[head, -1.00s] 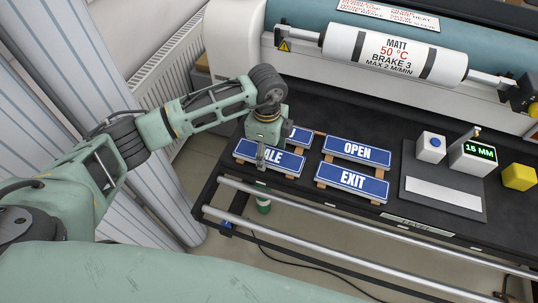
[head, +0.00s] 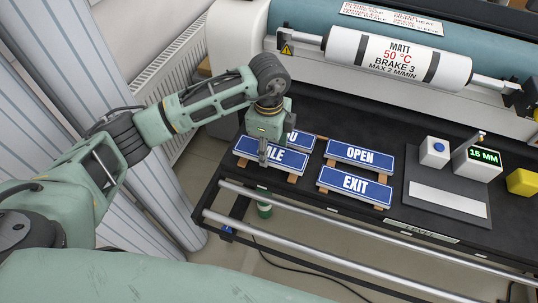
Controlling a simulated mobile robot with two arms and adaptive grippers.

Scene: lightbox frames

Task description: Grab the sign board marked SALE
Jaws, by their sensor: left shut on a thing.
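The SALE sign board (head: 287,158) is a blue plate with white letters and a white border, at the front left of the black table. My left gripper (head: 263,158) is shut on it from above, near its left part, and covers its first letter. The sign appears still at its place by the wooden supports. A second blue sign (head: 302,143) behind it is mostly hidden by my gripper; only its last letter shows. The OPEN sign (head: 359,155) and the EXIT sign (head: 354,186) lie to the right. My right gripper is not in view.
A grey plate (head: 448,199) with a white strip, a white block with a blue button (head: 434,151), a 15 MM display (head: 478,163) and a yellow block (head: 521,183) stand at the right. A MATT roller (head: 397,57) spans the back. Metal rails (head: 330,209) run along the front.

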